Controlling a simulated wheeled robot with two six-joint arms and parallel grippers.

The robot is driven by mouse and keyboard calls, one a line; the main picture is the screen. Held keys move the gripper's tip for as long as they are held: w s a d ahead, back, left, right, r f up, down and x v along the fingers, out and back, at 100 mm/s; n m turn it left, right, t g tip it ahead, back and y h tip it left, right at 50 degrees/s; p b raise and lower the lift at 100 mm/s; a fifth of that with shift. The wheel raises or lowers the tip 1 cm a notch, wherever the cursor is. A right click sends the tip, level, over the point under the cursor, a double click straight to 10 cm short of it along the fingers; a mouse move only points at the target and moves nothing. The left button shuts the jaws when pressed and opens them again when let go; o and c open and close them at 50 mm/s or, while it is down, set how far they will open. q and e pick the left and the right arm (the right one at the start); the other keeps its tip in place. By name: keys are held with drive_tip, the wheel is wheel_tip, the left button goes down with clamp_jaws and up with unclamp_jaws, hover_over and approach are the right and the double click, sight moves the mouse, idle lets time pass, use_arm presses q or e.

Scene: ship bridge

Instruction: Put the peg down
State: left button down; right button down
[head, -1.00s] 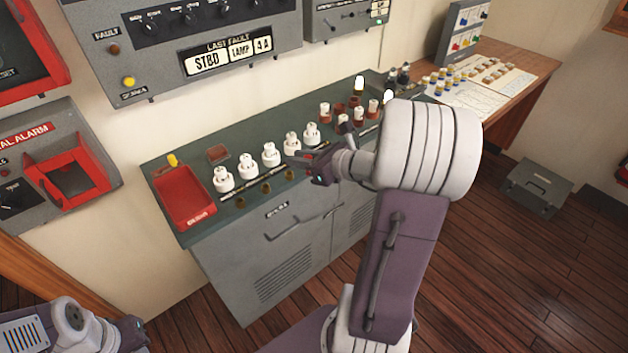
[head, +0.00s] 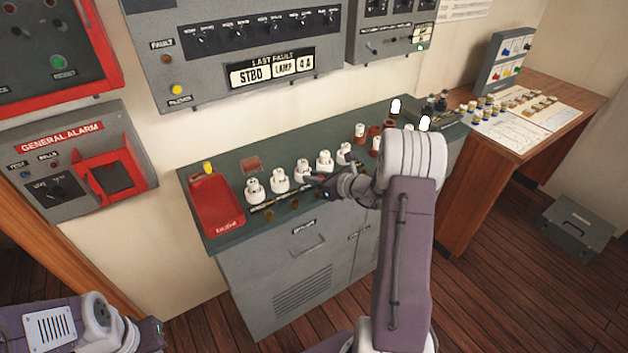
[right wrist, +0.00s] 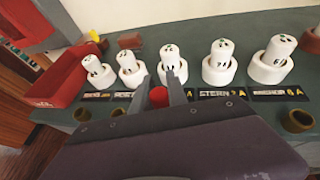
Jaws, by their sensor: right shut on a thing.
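My right gripper (head: 316,182) is over the front part of the green-topped console, just in front of the row of white fuse holders. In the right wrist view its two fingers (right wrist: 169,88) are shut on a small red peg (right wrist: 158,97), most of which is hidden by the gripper. The fingers stand in front of the middle white holder (right wrist: 172,68). Small brown sockets (right wrist: 298,120) line the front edge, some hidden behind my gripper. My left gripper (head: 156,332) is at the lower left, away from the console; its jaws are not clear.
Labels run before the white holders (head: 253,188). Red-and-white holders and lit lamps (head: 395,106) stand further right.

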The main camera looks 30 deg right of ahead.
drive_tip(key=shift+w+f, duration=0.15)
drive_tip(key=shift+f, duration=0.45)
drive_tip(key=shift+f, duration=0.1)
drive_tip(key=shift+f+b, duration=0.25)
drive_tip(key=shift+b, duration=0.25)
drive_tip(key=c, duration=1.3)
unclamp_jaws()
drive_tip(key=shift+r, duration=0.1)
